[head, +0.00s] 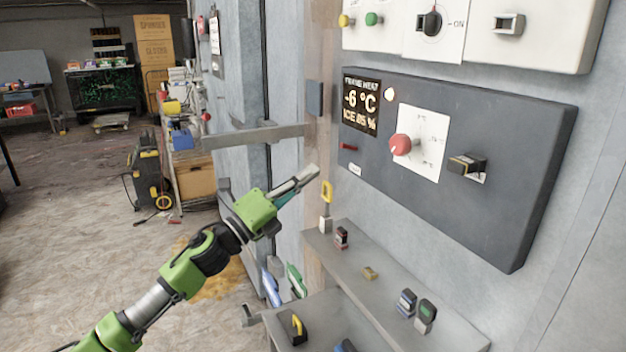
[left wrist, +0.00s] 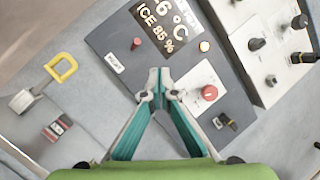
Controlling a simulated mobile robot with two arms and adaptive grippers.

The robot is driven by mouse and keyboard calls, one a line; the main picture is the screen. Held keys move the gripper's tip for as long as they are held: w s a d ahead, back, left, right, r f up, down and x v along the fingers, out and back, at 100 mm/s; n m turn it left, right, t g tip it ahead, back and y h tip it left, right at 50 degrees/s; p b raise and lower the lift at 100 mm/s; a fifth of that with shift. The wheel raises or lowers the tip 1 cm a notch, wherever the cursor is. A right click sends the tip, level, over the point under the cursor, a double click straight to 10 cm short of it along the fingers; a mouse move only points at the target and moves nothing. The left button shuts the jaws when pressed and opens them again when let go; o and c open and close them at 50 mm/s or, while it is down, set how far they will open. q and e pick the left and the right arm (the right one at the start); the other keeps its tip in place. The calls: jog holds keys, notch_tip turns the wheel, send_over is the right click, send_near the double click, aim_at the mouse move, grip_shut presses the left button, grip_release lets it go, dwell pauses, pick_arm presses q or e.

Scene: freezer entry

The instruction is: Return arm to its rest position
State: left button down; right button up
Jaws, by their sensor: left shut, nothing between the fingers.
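My left gripper (head: 308,174) is on a green arm that comes in from the lower left. Its fingers are shut and empty, in front of the wall and left of the dark grey control panel (head: 480,205). In the left wrist view the closed fingertips (left wrist: 160,84) appear over the panel's lower edge, near the red knob (left wrist: 209,92). I cannot tell whether they touch anything, but in the head view they look apart from the panel. The panel display (head: 360,106) reads -6 °C and ICE 85 %. My right gripper is not in view.
A grey shelf (head: 380,290) with several small items juts out below the panel. A yellow-handled padlock-like item (head: 326,193) stands near the fingertips. A white switch panel (head: 470,30) is above. Open concrete floor (head: 60,200) lies to the left, with a workbench and cart farther back.

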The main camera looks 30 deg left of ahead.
pick_arm(q)
jog(key=shift+s, duration=0.1)
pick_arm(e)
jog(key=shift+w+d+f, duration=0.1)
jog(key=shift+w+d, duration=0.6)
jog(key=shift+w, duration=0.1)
pick_arm(q)
jog(key=shift+s+r, duration=0.1)
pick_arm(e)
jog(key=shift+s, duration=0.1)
